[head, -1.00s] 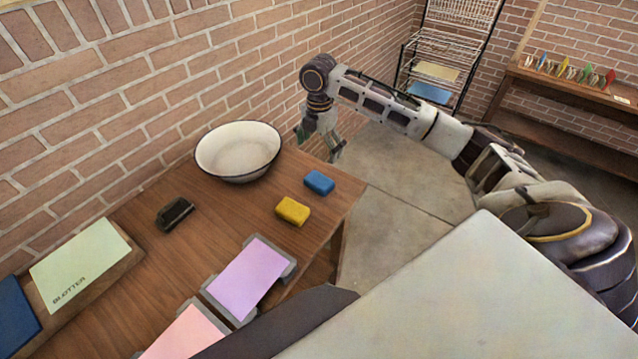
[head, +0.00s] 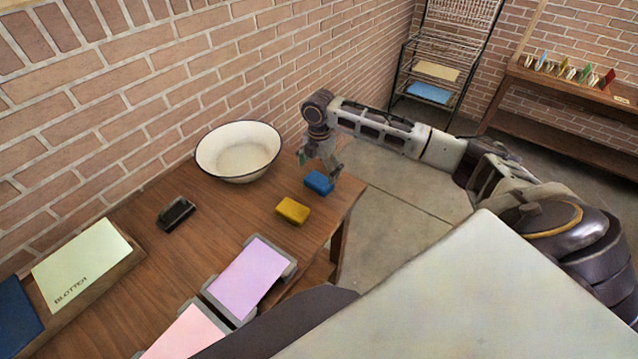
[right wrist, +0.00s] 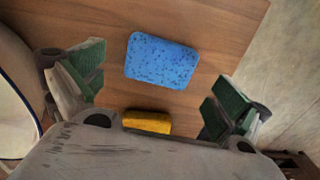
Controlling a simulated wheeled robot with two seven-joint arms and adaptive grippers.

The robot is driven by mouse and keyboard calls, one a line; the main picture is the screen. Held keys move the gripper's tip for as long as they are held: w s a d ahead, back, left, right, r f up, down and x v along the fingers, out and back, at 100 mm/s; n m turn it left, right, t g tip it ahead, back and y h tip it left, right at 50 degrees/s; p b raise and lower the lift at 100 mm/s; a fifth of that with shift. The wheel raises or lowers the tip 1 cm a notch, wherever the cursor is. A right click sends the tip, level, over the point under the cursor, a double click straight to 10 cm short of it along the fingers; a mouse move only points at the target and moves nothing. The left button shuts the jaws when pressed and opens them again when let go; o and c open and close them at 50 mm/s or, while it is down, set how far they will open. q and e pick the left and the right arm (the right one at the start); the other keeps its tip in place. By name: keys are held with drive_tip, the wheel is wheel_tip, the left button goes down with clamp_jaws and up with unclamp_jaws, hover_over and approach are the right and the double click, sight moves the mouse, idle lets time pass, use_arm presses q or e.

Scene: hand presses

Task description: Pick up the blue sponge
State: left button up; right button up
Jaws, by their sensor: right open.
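The blue sponge (head: 319,182) lies flat on the wooden table near its right end. In the right wrist view the blue sponge (right wrist: 161,61) lies ahead of the open fingers, nearer the top of the picture. My right gripper (head: 320,168) is at the sponge, just above it in the head view, and overlaps its upper edge there. In the right wrist view the right gripper (right wrist: 155,92) has its green-padded fingers wide apart with nothing between them. My left gripper is not in view.
A yellow sponge (head: 293,210) lies close to the blue one. A white basin (head: 239,150) stands beside the gripper. A dark brush-like block (head: 176,214), a blotter (head: 80,265) and a purple pad (head: 250,279) are further along the table (head: 215,225).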

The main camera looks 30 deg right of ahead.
sight(319, 180)
drive_tip(key=shift+s+a+f+p, duration=0.1)
drive_tip(key=shift+f+p, duration=0.15)
drive_tip(key=shift+f, duration=1.05)
drive_tip(key=shift+s+f+p, duration=0.1)
drive_tip(key=shift+f+p, duration=0.1)
drive_tip(key=shift+f, duration=1.1)
drive_tip(key=c, duration=0.6)
